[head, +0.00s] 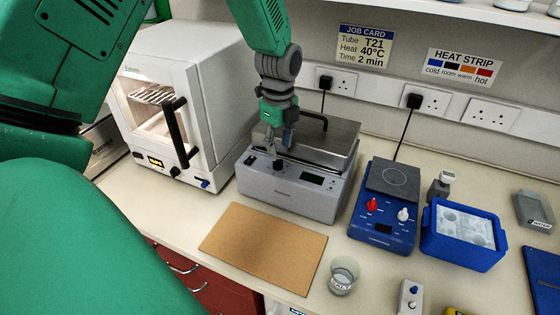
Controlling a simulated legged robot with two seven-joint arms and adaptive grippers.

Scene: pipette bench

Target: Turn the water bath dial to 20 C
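The water bath (268,184) is a grey box with a steel lid and a dark handle, standing at the centre of the bench. Its dial (278,165) is a small dark knob on the sloped front panel, left of a dark display (312,177). The dial's setting is too small to read. My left gripper (278,149) points down just above the dial, its two fingers apart with a gap between them. I cannot tell whether the fingertips touch the dial. My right gripper is not in view.
A white oven (215,75) stands left of the bath. A blue hotplate (385,228) and a blue ice box (462,254) stand right. A cork mat (262,250) lies in front, with a glass beaker (343,277) near its right edge. A job card (364,46) hangs behind.

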